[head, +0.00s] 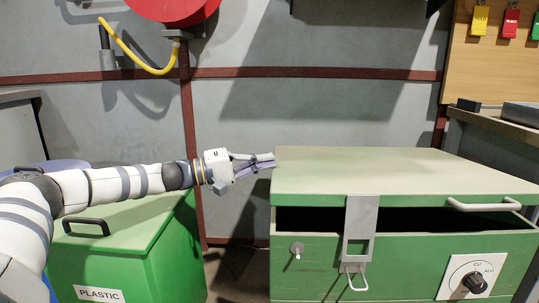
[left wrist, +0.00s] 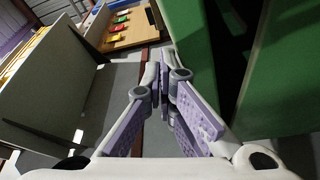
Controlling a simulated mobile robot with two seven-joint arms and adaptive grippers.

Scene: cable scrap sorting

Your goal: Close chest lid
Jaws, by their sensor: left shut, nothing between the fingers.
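The green chest (head: 380,268) stands at the right in the head view, with its pale green lid (head: 400,172) raised slightly. A dark gap shows between lid and body along the front. A grey hasp (head: 361,225) hangs from the lid's front edge, and a handle (head: 484,205) is at its right. My left gripper (head: 272,160) is shut and empty, its fingertips at the lid's left edge; contact cannot be told. In the left wrist view, the shut fingers (left wrist: 166,85) are beside the green lid (left wrist: 200,45), with the dark gap and chest body (left wrist: 288,75) to the right.
A green bin (head: 125,255) labelled PLASTIC stands below my left arm. A bench (head: 500,122) is at the right, under a board with coloured padlocks (head: 480,20). A red reel (head: 175,8) with a yellow hose hangs on the wall.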

